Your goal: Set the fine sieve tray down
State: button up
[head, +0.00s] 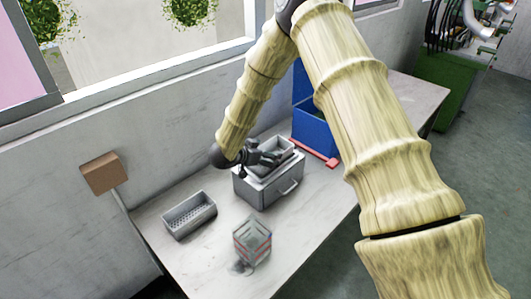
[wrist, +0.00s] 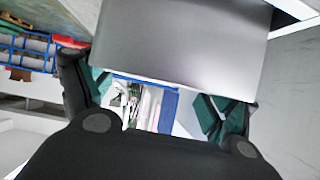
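My gripper (head: 255,158) is at a grey open-topped tray (head: 280,153) over the grey box in the head view. This tray looks slightly tilted, and I cannot tell whether it touches the box. In the wrist view my fingers (wrist: 160,100) stand wide apart, with teal pads at the lower edge of a smooth grey panel (wrist: 185,40), seemingly the tray's side. The panel hides the fingertips, so grip contact is unclear. A second grey tray (head: 190,215) with a perforated floor rests on the table at the left. I cannot tell which has the finer holes.
The grey box (head: 268,188) has a front handle. A blue bin (head: 313,130) and red bar (head: 316,153) are behind it to the right. A red-striped grey cage-like block (head: 252,242) stands at the front. A brown box (head: 103,173) is by the wall. Bare tabletop (head: 215,247) shows between them.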

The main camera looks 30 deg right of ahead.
jog(key=shift+o, duration=0.2)
jog(key=shift+r, duration=0.1)
jog(key=shift+s+a+r, duration=0.15)
jog(key=shift+a+r, duration=0.15)
jog(key=shift+a, duration=0.15)
jog(key=b+v, duration=0.2)
jog(key=v, duration=0.9)
jog(key=shift+s+d, duration=0.1)
